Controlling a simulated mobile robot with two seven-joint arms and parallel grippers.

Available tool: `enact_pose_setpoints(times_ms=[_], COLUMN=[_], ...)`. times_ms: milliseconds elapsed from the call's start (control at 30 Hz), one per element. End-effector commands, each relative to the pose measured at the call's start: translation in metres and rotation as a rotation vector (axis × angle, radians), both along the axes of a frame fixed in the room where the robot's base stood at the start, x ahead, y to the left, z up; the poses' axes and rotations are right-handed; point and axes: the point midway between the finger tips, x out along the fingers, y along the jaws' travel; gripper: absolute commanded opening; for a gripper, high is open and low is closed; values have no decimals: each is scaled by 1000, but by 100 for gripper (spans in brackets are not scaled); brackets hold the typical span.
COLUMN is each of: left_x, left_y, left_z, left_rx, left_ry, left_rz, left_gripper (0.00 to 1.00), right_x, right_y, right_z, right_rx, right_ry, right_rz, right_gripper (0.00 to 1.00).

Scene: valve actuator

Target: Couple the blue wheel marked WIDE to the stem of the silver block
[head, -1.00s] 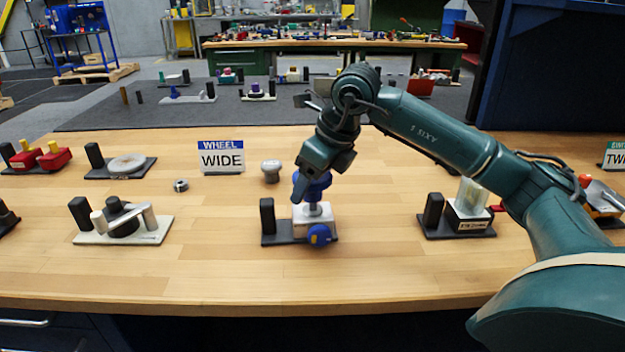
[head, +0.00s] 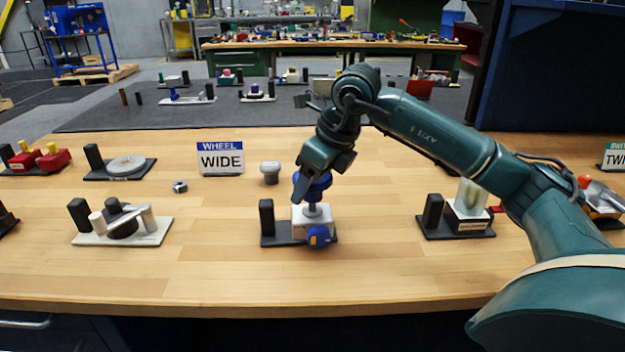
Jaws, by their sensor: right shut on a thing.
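My right gripper (head: 308,188) points down and is shut on the blue wheel (head: 315,186), partly hiding it. The wheel is at the top of the thin grey stem of the silver block (head: 312,222). I cannot tell whether it is seated on the stem or just touching it. The block sits on a dark base (head: 276,240) with a black post (head: 266,217) at its left. A blue round part (head: 319,236) with a yellow mark is at the block's front. My left gripper is not in view.
A sign reading WHEEL WIDE (head: 221,159) stands behind to the left. A grey knob (head: 270,172) and a metal nut (head: 180,186) are nearby. A lever fixture (head: 124,224) is left, and a clear-topped unit (head: 468,208) is right. The wood in front is clear.

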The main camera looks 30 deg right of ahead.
Motion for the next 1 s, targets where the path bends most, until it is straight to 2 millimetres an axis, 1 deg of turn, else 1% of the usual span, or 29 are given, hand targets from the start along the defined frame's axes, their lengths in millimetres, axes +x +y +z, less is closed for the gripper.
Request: enact_pose_setpoints(times_ms=[567, 1000], left_x=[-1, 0], left_y=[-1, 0], left_z=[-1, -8], left_rx=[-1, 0], left_ry=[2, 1], left_rz=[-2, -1], left_gripper=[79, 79], right_x=[0, 0], right_y=[0, 0], right_z=[0, -10], right_rx=[0, 0], right_ry=[-1, 0], right_rz=[0, 0], right_gripper=[40, 40])
